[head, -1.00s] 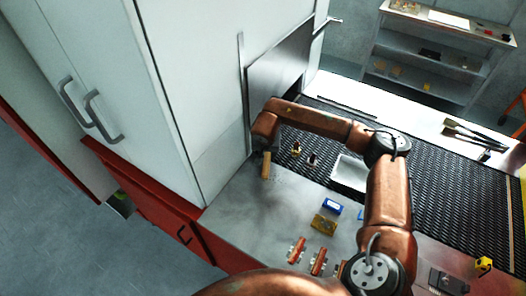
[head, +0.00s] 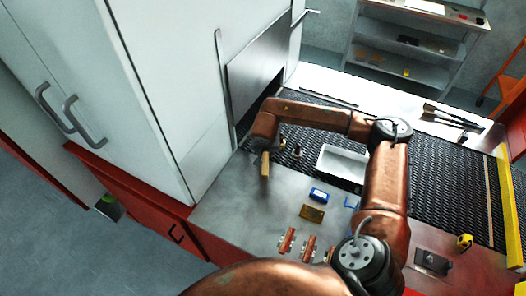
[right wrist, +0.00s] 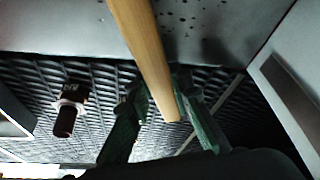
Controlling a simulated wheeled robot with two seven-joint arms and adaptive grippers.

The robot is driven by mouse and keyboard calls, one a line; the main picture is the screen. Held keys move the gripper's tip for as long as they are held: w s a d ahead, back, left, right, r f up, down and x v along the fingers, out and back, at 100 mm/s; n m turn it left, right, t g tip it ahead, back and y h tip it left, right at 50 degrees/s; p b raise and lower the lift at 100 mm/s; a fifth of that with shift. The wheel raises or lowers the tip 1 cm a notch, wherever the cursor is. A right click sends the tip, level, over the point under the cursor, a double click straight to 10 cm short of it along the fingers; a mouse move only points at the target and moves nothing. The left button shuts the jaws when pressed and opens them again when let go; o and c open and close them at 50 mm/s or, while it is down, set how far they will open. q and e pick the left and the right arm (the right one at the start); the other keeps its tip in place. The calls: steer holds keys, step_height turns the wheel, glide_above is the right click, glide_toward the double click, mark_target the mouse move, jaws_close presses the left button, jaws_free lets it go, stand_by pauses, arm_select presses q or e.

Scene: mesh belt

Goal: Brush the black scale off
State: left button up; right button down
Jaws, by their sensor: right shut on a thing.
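My right gripper (right wrist: 160,88) is shut on a wooden handle (right wrist: 146,45), with its green fingers on either side of it. In the head view the handle (head: 265,164) hangs below my right wrist, near the furnace opening. The brush's bristles are not visible. Dark specks (right wrist: 180,16) lie on the grey metal surface beside the handle in the wrist view; I cannot tell whether they are the scale. A dark piece with a pale collar (right wrist: 68,108) stands on the mesh belt, apart from the gripper. My left gripper is not in view.
The furnace door (head: 262,75) hangs left of the mesh belt (head: 435,180). A white tray (head: 342,162) is on the belt. A blue box (head: 319,195), a brass plate (head: 312,212) and copper pieces (head: 287,240) lie on the metal bench. Brushes (head: 452,116) lie at the far edge.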

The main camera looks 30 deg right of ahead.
mark_target(275, 159)
steer(key=shift+s+d+f, duration=0.1)
steer(key=shift+s+d, duration=0.4)
steer(key=shift+s, duration=0.35)
steer(key=shift+s+d+f, duration=0.1)
steer(key=shift+s+d, duration=0.4)
steer(key=shift+s, duration=0.35)
steer(key=shift+r, duration=0.15)
steer(key=shift+w+r+p, duration=0.1)
steer(key=shift+r+p, duration=1.6)
steer(key=shift+r, duration=1.3)
steer(key=shift+r+p, duration=0.7)
steer(key=shift+r, duration=0.75)
